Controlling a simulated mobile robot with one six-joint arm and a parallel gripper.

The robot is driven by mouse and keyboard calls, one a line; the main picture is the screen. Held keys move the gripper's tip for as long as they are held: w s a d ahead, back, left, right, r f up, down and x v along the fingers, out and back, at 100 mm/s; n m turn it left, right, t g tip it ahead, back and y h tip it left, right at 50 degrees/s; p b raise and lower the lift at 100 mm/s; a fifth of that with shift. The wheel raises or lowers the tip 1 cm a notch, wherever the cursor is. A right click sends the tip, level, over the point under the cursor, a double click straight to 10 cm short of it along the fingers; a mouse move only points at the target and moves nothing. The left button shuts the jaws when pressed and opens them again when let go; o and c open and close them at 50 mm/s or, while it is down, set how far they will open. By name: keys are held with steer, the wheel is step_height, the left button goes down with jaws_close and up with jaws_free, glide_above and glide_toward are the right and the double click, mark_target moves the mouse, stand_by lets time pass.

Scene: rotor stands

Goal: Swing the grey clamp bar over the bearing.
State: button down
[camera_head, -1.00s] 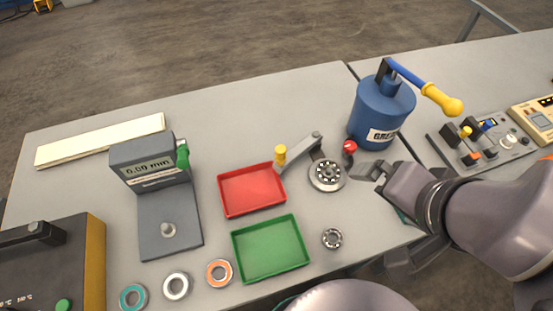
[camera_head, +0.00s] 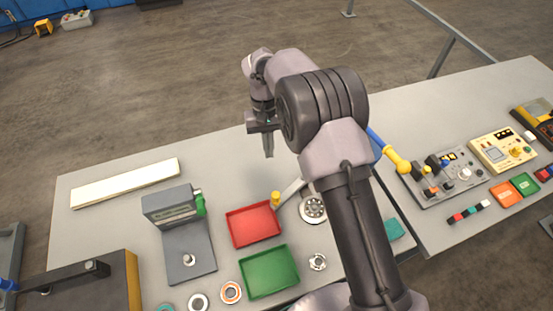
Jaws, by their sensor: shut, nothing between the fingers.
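The grey clamp bar (camera_head: 291,192) with its yellow knob (camera_head: 276,198) lies beside the bearing seat, pointing left toward the red tray. The bearing (camera_head: 313,208) sits in its round seat to the right of the bar, and the bar is not over it. The bar's pivot end is hidden behind my arm. My gripper (camera_head: 268,152) is shut and empty, pointing down above the back part of the bench, behind and slightly left of the knob and apart from it.
A red tray (camera_head: 230,217) and a green tray (camera_head: 245,286) lie left of the bearing. A loose bearing (camera_head: 318,262) and several rings lie near the front edge. A grey gauge (camera_head: 170,203) stands left. My arm hides most of the blue grease can.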

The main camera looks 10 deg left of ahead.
steer(key=s+d+f, duration=0.3)
steer(key=s+f, duration=0.2)
steer(key=f, duration=0.5)
steer(key=shift+s+b, duration=0.3)
steer(key=shift+s, duration=0.1)
steer(key=shift+s+d+n, duration=0.75)
steer(key=shift+d+n, duration=0.15)
steer(key=shift+n, duration=0.2)
steer(key=d+n+t+h, duration=0.1)
steer(key=d+n+t, duration=0.1)
steer(key=d+n, duration=0.9)
steer(key=shift+s+t+h, duration=0.3)
steer(key=shift+s, duration=0.15)
